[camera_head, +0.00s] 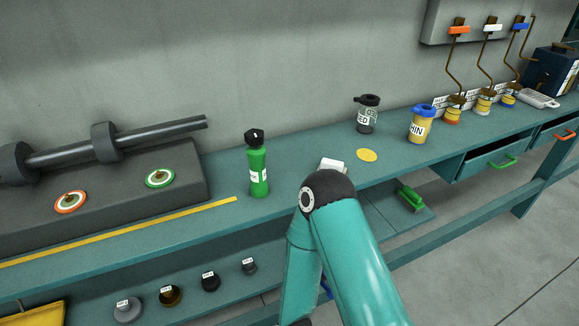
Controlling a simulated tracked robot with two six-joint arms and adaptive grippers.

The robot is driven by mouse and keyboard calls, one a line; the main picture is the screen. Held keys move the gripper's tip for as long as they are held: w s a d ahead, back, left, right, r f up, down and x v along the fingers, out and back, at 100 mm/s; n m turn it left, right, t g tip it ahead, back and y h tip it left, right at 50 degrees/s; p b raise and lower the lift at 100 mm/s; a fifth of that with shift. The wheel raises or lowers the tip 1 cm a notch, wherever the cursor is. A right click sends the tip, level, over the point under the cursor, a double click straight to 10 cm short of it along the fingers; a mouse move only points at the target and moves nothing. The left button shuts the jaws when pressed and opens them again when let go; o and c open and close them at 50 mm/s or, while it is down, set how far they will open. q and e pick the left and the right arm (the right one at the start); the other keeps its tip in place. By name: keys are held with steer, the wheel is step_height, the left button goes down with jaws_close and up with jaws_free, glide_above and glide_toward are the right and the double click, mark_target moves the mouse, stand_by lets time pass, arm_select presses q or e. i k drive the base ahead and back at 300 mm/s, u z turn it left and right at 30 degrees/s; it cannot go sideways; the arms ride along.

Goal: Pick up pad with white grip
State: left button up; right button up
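A small white block (331,165), perhaps the white grip, shows on the teal bench near the middle. My teal arm hides what is below it, so I cannot tell whether a pad is attached. Another white grip (492,27) is at the top of a bent brown rod at the upper right, between an orange grip (459,30) and a blue grip (521,26). A green block (410,198), pad-like, lies on a lower teal surface right of my arm. Neither gripper is in view; only arm links show.
A green bottle (258,166) stands left of my arm. A dark-lidded jar (367,114), a blue-lidded jar (422,124) and a yellow disc (367,155) are to the right. A partly open drawer (489,160) has a green handle. Several small knobs sit on the lower shelf.

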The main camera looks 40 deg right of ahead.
mark_target(326, 163)
steer(key=z, duration=1.25)
steer(key=i, duration=0.1)
steer(key=u, duration=2.25)
steer(key=k, duration=1.75)
steer(key=z, duration=1.05)
steer(key=i, duration=0.95)
